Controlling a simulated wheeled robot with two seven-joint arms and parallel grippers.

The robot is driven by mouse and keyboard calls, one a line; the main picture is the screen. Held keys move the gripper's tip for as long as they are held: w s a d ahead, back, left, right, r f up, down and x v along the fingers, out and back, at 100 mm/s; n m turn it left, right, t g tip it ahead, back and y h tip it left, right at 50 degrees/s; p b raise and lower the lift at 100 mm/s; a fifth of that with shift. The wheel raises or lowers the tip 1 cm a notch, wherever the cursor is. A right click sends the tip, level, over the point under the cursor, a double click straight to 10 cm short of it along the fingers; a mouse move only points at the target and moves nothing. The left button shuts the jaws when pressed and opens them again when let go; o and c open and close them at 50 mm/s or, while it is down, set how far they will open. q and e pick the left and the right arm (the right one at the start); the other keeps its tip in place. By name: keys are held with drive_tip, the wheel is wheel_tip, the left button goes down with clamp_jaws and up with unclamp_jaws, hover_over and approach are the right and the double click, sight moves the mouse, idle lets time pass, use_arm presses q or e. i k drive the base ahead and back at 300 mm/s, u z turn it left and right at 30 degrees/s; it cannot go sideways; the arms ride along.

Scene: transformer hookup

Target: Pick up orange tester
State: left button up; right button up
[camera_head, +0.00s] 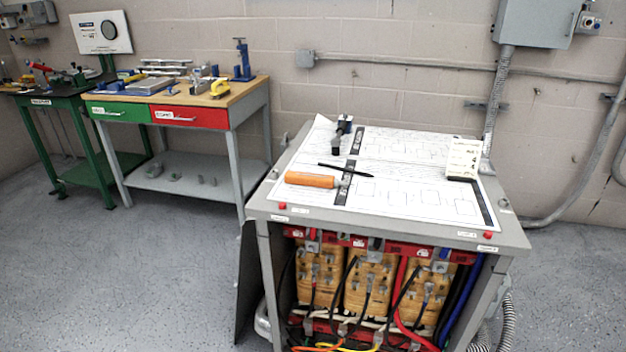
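An orange cylinder (310,180), which looks like the orange tester, lies on its side on the paper drawings (415,200) on top of the grey transformer cabinet (385,226). It is near the front left of the cabinet top, with its length running left to right. Its right end is close to a black strip on the drawings. Nothing covers it. Neither of my grippers shows in this view.
A thin black pen-like item (345,170) lies just behind the orange cylinder. A dark tool (341,135) stands farther back, and a white box (463,158) is at the right. The cabinet's front is open, showing coils and cables. A workbench (235,112) stands back left.

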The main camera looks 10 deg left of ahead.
sight(315, 180)
drive_tip(key=k, duration=0.5)
drive_tip(key=u, duration=1.55)
drive_tip(key=i, duration=1.35)
drive_tip(key=z, duration=1.5)
